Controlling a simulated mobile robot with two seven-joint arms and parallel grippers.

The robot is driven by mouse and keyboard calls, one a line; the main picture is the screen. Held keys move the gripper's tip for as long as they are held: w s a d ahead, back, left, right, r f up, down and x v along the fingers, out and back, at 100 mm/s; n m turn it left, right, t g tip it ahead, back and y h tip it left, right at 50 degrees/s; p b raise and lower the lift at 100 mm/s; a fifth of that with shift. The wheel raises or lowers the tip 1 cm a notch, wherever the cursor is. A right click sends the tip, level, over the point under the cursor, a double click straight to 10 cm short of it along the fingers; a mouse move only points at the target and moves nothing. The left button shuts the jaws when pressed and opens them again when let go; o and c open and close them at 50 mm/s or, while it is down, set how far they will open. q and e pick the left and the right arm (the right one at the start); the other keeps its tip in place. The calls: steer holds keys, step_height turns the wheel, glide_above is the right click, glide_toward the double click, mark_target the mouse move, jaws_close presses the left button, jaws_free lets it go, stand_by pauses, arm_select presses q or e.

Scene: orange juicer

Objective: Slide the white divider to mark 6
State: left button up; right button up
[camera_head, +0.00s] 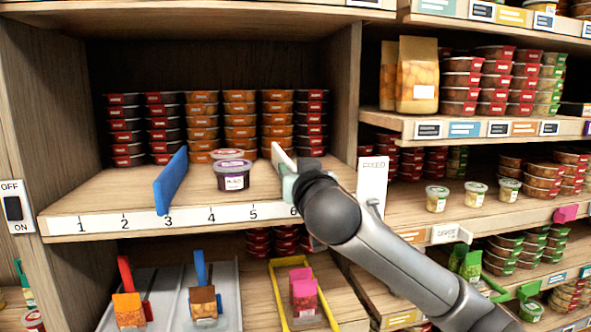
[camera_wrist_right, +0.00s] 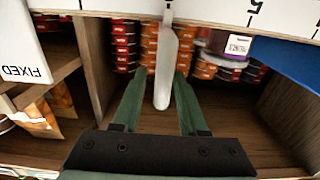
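The white divider (camera_head: 283,158) stands upright on the upper left shelf, close to mark 6 (camera_head: 294,211). My right gripper (camera_head: 288,184) is at its front end and hides part of it. In the right wrist view the white divider (camera_wrist_right: 165,70) is between the two green fingers of my right gripper (camera_wrist_right: 161,74). The fingers are spread, with a visible gap on the divider's left; on its right the finger is very near, and I cannot tell if it touches. My left gripper is not in view.
A blue divider (camera_head: 171,181) stands near mark 3. Purple-labelled tubs (camera_head: 234,175) stand between the dividers, and stacked tubs (camera_head: 202,120) line the back. A white FIXED plate (camera_head: 372,182) is right of my gripper. Shelf space left of the blue divider is clear.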

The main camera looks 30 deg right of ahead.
steer(key=shift+s+a, duration=0.15)
steer(key=shift+s, duration=0.3)
arm_select(q)
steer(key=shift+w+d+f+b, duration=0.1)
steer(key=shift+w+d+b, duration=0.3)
steer(key=shift+b, duration=0.2)
arm_select(e)
steer(key=v, duration=1.1)
steer(key=shift+s, duration=0.3)
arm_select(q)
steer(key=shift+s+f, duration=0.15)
